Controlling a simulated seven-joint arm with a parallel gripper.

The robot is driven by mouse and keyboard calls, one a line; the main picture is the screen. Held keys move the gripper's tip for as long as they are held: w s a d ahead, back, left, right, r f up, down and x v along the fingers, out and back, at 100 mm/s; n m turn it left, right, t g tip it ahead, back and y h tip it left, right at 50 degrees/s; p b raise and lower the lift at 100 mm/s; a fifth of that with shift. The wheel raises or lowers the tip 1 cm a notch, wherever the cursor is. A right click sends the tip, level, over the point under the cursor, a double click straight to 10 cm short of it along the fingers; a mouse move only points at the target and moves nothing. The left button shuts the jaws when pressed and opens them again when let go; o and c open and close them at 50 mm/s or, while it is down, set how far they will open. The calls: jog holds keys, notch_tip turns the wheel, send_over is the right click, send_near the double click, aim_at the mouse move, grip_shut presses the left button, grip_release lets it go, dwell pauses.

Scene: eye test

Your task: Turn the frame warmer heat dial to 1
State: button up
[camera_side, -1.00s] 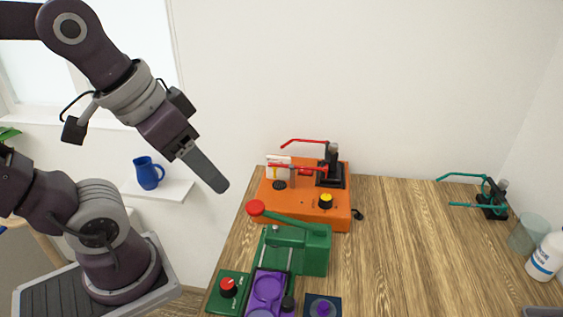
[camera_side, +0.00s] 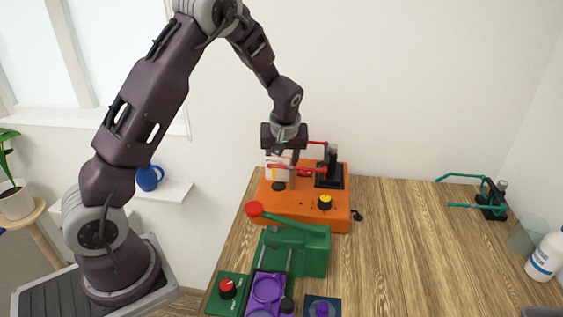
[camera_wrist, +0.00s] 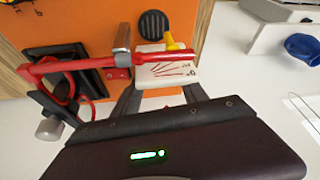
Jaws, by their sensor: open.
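The orange machine (camera_side: 300,215), apparently the frame warmer, stands at the back left of the table. Its yellow dial (camera_side: 325,202) with a dark base is on the front right of its top; its setting is too small to read. The dial cannot be made out clearly in the wrist view. My gripper (camera_side: 283,172) is open and points down over the back left of the machine, left of and behind the dial. In the wrist view its fingers (camera_wrist: 158,90) lie around a white card (camera_wrist: 168,70) and red glasses (camera_wrist: 85,65); contact cannot be told.
A black stand (camera_side: 333,165) rises right of my gripper. A green press (camera_side: 305,250) with a red-knobbed lever stands in front, beside a red-and-black dial (camera_side: 228,288) on a green plate. Teal glasses (camera_side: 470,190) and a white bottle (camera_side: 546,256) are at right. The table's middle right is clear.

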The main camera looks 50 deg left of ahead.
jog(key=shift+a+f, duration=0.1)
jog(key=shift+f, duration=0.25)
jog(key=shift+c, duration=0.4)
grip_shut()
jog(key=m+h, duration=0.1)
jog(key=m, duration=0.2)
jog(key=m+t, duration=0.1)
jog(key=m, duration=0.1)
jog(key=shift+s+a+m+t+h, duration=0.15)
jog(key=shift+m+t+h, duration=0.15)
jog(key=shift+m+h, duration=0.1)
jog(key=m+h, duration=0.1)
jog(key=m, duration=0.2)
jog(key=m+h, duration=0.1)
jog(key=m, duration=0.2)
jog(key=shift+a+t, duration=0.1)
jog(key=shift+t, duration=0.3)
jog(key=shift+m, duration=0.3)
